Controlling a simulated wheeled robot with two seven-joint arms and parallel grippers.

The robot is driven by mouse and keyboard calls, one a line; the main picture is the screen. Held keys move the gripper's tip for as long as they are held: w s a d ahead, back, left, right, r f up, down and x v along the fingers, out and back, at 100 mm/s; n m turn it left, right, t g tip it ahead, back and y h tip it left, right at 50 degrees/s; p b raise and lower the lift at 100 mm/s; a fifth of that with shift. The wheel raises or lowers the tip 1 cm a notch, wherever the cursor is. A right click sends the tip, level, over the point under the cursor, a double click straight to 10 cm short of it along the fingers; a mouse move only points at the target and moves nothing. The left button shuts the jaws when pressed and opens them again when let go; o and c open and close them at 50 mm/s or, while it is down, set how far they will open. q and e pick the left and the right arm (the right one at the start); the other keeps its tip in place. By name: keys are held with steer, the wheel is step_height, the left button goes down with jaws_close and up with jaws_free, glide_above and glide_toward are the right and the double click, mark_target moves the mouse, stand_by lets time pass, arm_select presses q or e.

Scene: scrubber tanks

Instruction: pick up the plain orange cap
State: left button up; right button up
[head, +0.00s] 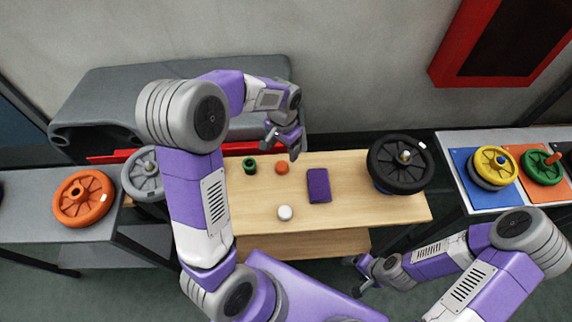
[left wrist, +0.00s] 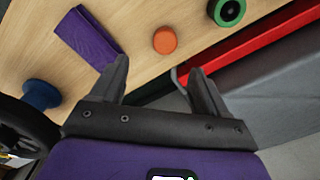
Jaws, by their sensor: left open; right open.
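The plain orange cap (head: 282,168) lies on the wooden table, toward its back edge. It also shows in the left wrist view (left wrist: 165,40), beyond the fingertips and apart from them. My left gripper (head: 285,151) is open and empty, above the back edge of the table near the cap. Its two fingers show in the left wrist view (left wrist: 160,75) with nothing between them. My right gripper (head: 355,276) is low in front of the table, away from the cap, and looks empty.
A green ring-shaped cap (head: 249,165) is left of the orange cap, a purple cloth (head: 318,185) right of it, and a white cap (head: 285,213) in front. A black wheel (head: 401,163) stands at the table's right end.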

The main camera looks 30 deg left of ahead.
mark_target(282, 165)
arm_select(q)
steer(key=f+b, duration=0.3)
steer(key=f, duration=0.1)
steer(key=shift+w, duration=0.25)
step_height(282, 165, down, 2)
steer(key=shift+f+b, duration=0.2)
steer(key=shift+b, duration=0.25)
steer(key=f, duration=0.1)
steer(key=f+b, duration=0.1)
steer(key=f, duration=0.1)
steer(key=a+f+b, duration=0.1)
steer(key=f, duration=0.1)
steer(key=shift+r, duration=0.1)
steer(key=shift+c, duration=0.5)
steer(key=shift+d, duration=0.1)
steer(key=c, duration=1)
